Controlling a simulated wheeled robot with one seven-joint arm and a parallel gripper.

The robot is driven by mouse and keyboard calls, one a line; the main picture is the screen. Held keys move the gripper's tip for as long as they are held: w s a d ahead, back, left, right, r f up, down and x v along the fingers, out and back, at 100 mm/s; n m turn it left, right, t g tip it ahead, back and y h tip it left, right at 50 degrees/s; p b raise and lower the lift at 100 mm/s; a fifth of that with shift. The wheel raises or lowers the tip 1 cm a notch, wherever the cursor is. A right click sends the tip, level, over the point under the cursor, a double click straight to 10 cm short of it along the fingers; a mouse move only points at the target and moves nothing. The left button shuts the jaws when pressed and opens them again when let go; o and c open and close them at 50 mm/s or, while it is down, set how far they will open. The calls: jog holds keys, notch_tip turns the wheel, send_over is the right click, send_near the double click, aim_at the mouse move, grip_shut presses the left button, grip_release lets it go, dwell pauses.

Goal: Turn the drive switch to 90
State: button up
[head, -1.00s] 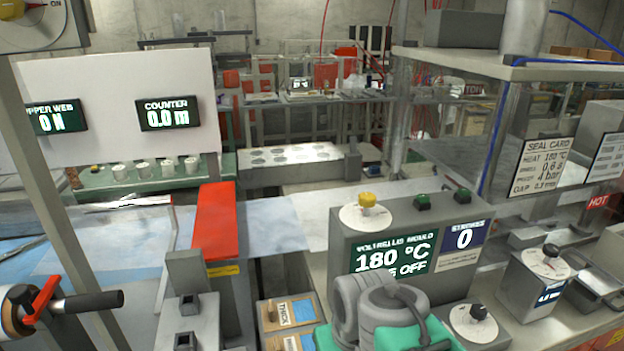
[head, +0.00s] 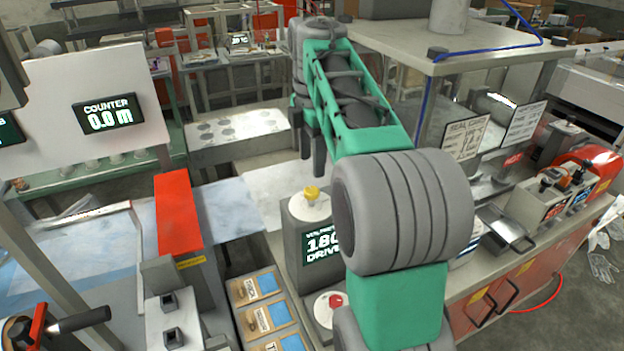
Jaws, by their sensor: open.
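The grey control box (head: 290,240) stands in the middle of the bench. Its screen (head: 320,242) shows 180 and a line starting "DRIVE"; my arm hides the rest. A yellow knob (head: 311,192) sits on a white round dial on top of the box. A red knob (head: 336,300) sits on another white dial just in front of it. I cannot tell by label which knob is the drive switch. My gripper (head: 312,148) is open and empty, its fingers pointing down above and behind the yellow knob, apart from it.
A red bar (head: 177,220) crosses the film line at left. A shelf on posts (head: 450,45) stands right of my arm. A counter screen (head: 108,114) reads 0.0 m.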

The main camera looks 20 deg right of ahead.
aim_at(311, 190)
jog(key=shift+f, duration=1.35)
notch_tip(311, 190, down, 5)
jog(key=b, duration=0.4)
jog(key=shift+f+b, duration=0.1)
jog(key=shift+b, duration=0.2)
grip_shut()
